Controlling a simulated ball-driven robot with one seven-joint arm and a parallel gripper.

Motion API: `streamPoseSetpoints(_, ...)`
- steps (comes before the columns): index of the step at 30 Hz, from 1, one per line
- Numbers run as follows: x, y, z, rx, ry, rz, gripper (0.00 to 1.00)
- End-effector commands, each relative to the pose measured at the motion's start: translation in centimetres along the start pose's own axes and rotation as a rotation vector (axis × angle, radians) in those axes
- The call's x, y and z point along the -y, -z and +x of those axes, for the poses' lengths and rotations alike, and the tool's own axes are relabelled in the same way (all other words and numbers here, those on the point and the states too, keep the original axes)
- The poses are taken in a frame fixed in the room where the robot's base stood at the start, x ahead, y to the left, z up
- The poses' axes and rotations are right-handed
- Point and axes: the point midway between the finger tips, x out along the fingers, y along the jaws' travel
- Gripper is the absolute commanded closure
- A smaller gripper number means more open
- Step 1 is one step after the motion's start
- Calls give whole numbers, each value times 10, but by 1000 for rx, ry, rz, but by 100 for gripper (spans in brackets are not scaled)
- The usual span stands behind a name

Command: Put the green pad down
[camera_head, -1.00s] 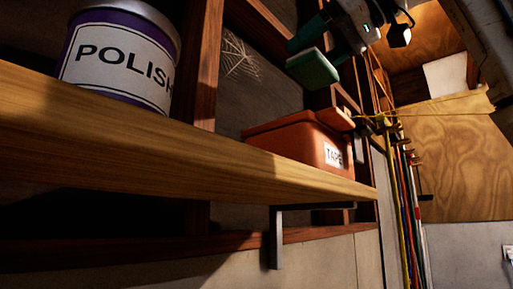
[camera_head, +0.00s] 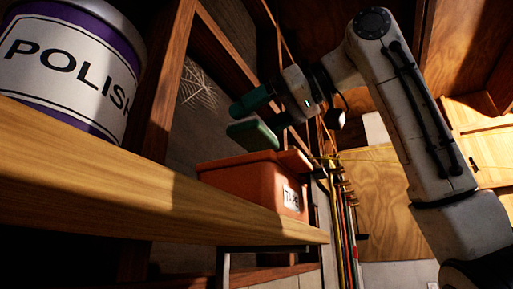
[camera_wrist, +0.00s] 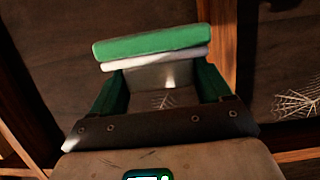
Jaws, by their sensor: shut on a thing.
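The green pad (camera_head: 252,134) is held by my gripper (camera_head: 262,118), above and slightly left of the orange tape bin on the shelf. In the wrist view the green pad (camera_wrist: 150,44) lies across the ends of my two green fingers, with a white layer on its near side. My gripper (camera_wrist: 162,88) is shut on the pad, with the fingers spread by its width. The pad is in the air, apart from the shelf (camera_head: 150,190). Where the fingers touch the pad is partly hidden.
The orange bin labelled TAPE (camera_head: 240,180) stands on the shelf's far end. A large POLISH can (camera_head: 70,70) stands at the near left. A wooden upright (camera_head: 165,70) and a cobweb (camera_head: 198,85) are behind. Shelf between can and bin looks clear.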

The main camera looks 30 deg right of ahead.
Motion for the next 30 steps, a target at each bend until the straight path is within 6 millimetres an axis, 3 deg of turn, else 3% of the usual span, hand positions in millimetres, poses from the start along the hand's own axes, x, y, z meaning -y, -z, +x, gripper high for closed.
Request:
streamPoseSetpoints(15, 0, -48, 15, 0, 1, -1, 57)
streamPoseSetpoints(29, 1, -55, 17, 0, 1, 0, 57)
streamPoseSetpoints(30, 1, -53, 16, 0, 1, 0, 18)
